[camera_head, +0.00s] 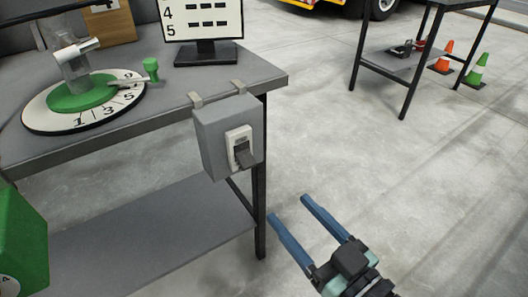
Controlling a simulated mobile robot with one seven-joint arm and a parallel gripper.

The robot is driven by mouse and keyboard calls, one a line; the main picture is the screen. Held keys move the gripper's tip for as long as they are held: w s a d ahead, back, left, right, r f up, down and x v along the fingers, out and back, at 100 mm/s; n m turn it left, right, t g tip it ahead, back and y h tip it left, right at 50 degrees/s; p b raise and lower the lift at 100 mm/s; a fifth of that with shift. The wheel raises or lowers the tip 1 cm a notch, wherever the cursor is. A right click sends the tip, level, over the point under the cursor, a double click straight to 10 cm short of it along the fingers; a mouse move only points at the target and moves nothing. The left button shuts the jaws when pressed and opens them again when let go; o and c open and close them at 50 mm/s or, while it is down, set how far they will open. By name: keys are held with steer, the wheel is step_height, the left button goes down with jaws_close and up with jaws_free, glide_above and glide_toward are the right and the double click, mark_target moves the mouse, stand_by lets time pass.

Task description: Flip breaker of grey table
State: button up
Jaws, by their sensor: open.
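The grey table (180,95) fills the left side. A grey breaker box (212,135) hangs from its right edge by two clips. A white plate with a dark grey switch lever (245,156) is on the box's face. The lever sticks out at the lower part of the plate. My gripper (290,208) is at the lower middle right, below and to the right of the breaker box in the picture. Its two blue fingers are spread apart with nothing between them. It appears apart from the box and the lever.
On the table are a numbered dial (50,118) with a green hub and handle, and a small display (204,25). A green object (20,240) is at lower left. A second table (395,65) and two cones (444,58) stand at upper right. The floor between is clear.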

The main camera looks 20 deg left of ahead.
mark_target(250, 164)
steer(key=b+x, duration=0.2)
steer(key=x, duration=1)
steer(key=shift+w+a, duration=0.1)
steer(key=shift+a, duration=0.1)
steer(key=shift+c, duration=0.3)
jaws_close()
